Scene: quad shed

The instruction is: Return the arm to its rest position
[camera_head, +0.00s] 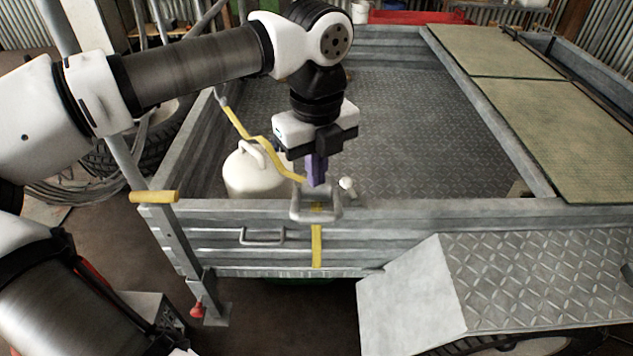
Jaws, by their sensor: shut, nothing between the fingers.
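My gripper (317,172) points down in the upper middle of the head view, just above the front wall of a metal trailer (420,235). Its purple fingers are shut with nothing seen between them. The fingertips are right above or beside a grey metal buckle (313,207) on a yellow strap (317,243); I cannot tell whether they touch it. My arm reaches in from the left, bent over the trailer's left side.
A cream canister (250,172) stands inside the trailer's front left corner, close to my gripper. A yellow-handled post (154,197) rises at that corner. A metal fender (540,275) juts out at the right. The trailer bed (410,130) is mostly clear.

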